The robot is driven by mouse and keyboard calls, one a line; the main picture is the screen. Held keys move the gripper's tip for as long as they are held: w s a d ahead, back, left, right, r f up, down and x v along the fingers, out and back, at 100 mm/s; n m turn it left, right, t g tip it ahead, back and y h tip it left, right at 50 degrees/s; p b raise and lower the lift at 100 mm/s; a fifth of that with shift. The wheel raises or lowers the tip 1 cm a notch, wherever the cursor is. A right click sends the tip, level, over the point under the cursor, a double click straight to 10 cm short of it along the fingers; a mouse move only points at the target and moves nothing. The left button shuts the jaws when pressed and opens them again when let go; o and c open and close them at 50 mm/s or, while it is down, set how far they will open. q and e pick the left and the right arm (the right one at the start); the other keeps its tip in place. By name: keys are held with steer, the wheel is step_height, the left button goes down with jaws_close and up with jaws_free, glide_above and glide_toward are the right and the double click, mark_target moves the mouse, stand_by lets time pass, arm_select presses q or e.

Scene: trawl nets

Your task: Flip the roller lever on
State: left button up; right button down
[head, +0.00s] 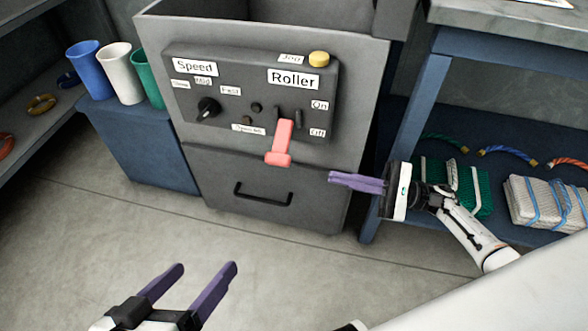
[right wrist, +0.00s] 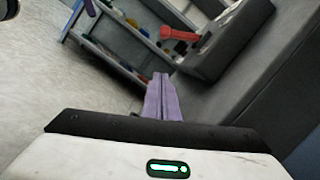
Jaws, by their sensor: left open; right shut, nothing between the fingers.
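The roller lever (head: 281,142) is a red-pink handle on the dark control panel (head: 232,107), under the "Roller" label (head: 294,79). It points down, beside the "Off" label (head: 318,132) and below the "On" label (head: 320,105). It also shows in the right wrist view (right wrist: 182,34). My right gripper (head: 332,178) is shut and empty, to the right of and slightly below the lever, apart from it. Its closed purple fingers show in the right wrist view (right wrist: 161,80). My left gripper (head: 206,268) is open and empty, low in the head view, well below the cabinet.
The panel also has a black speed knob (head: 208,107) and a yellow jog button (head: 319,59). A drawer handle (head: 263,195) sits below. Cups (head: 122,73) stand on a blue bin at left. A blue workbench (head: 404,125) with nets and ropes stands at right.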

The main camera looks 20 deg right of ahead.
mark_target(282, 143)
arm_select(q)
steer(key=shift+s+r, duration=0.1)
arm_select(e)
steer(key=shift+r, duration=0.1)
steer(key=shift+a, duration=0.1)
arm_select(q)
steer(key=shift+a+f+y+p, duration=0.25)
steer(key=shift+f+y+p, duration=0.05)
steer(key=shift+f+p, duration=0.3)
arm_select(e)
steer(key=w+a+r, duration=0.2)
steer(key=a+r, duration=0.3)
steer(key=a, duration=0.4)
steer(key=shift+w+a+r, duration=0.25)
steer(key=shift+w+a, duration=0.1)
arm_select(q)
steer(key=shift+r, duration=0.1)
